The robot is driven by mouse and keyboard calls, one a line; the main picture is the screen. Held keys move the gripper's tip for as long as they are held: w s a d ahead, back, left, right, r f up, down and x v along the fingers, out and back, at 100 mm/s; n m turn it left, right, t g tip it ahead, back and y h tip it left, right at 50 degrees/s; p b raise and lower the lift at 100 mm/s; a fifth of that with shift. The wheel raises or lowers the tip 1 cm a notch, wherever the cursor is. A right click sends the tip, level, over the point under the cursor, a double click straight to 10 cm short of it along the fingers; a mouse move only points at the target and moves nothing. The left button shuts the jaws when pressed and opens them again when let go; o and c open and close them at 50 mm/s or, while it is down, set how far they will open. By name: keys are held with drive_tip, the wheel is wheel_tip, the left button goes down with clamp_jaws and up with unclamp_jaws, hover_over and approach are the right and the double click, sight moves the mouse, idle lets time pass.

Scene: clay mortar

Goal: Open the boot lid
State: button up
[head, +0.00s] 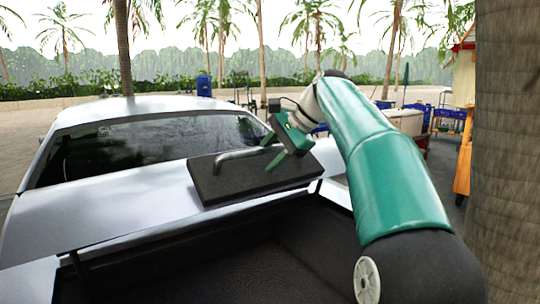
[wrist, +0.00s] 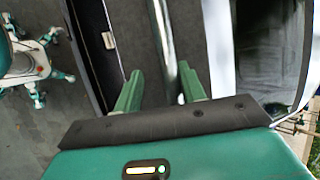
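The silver boot lid (head: 130,211) lies behind the rear window of a silver car. A dark block (head: 225,186) with a bent grey metal handle (head: 237,154) sits on its right part. The handle shows as a shiny bar in the wrist view (wrist: 163,40). My gripper (head: 272,150) is at the handle's right end. In the wrist view my gripper's green fingers (wrist: 162,82) stand apart, with the bar running between them nearer the right finger. Whether either finger touches it I cannot tell. A dark boot cavity (head: 240,262) shows below the lid's near edge.
A thick tree trunk (head: 510,140) stands close on the right. Blue bins (head: 204,85) and stall furniture are farther back. Paved ground lies beyond the car. My own legs show at the left of the wrist view.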

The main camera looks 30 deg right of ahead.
idle(0.3)
drive_tip(key=v, duration=1.3)
drive_tip(key=shift+d+r, duration=0.15)
drive_tip(key=shift+r, duration=0.15)
drive_tip(key=shift+s, duration=0.15)
drive_tip(key=shift+c, duration=0.2)
